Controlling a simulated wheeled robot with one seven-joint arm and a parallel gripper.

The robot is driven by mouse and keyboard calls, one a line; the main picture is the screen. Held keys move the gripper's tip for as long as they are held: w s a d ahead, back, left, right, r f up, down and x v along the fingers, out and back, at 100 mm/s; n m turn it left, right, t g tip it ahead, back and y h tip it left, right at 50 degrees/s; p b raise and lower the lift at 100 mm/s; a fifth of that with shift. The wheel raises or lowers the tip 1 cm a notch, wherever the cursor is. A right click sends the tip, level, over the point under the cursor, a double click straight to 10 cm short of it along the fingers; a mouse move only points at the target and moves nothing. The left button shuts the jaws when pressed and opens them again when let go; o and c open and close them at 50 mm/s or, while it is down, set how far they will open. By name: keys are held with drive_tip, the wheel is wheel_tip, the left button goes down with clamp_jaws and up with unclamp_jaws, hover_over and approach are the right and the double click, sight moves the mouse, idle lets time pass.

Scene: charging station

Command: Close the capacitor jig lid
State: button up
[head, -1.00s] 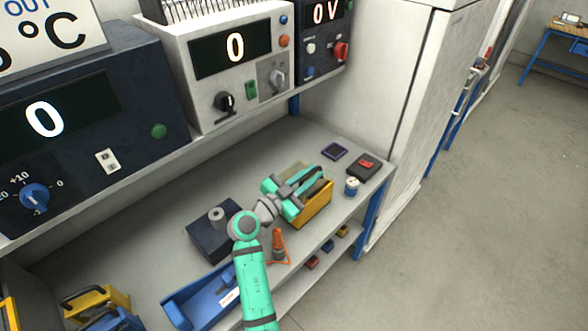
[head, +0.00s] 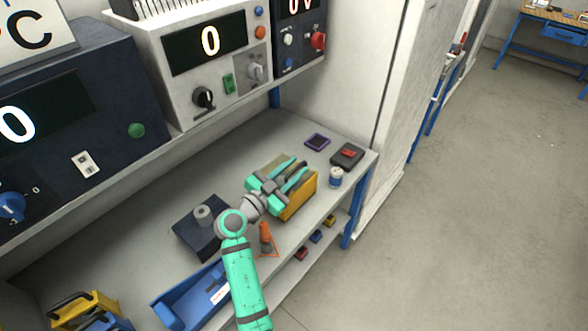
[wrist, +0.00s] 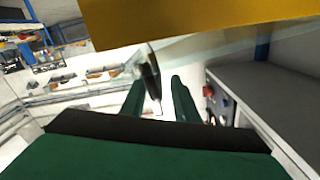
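A yellow box (head: 300,198), which I take to be the capacitor jig, stands near the right end of the bench. A pale olive panel (head: 266,168) shows behind my gripper; I cannot tell whether it is the lid. My gripper (head: 293,172) is over the box, its two green fingers apart, with a dark part showing between them. In the wrist view, the open fingers (wrist: 158,98) point away, and a dark slim part (wrist: 152,75) shows between or beyond them. A yellow surface (wrist: 200,20) crosses the top. Contact is not clear.
A dark box with a grey knob (head: 200,228) stands to the left. A blue tray (head: 190,295) and an orange cone (head: 265,238) are near the front edge. A small can (head: 336,177), a black-red device (head: 347,155) and a dark square (head: 317,142) are to the right.

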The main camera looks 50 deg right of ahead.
drive_tip(key=shift+r, duration=0.1)
wheel_tip(320, 180, up, 3)
drive_tip(key=shift+f, duration=0.1)
drive_tip(key=s+a+r, duration=0.9)
drive_tip(key=s+r, duration=0.1)
drive_tip(key=shift+s+a, duration=0.2)
drive_tip(key=shift+c, duration=0.7)
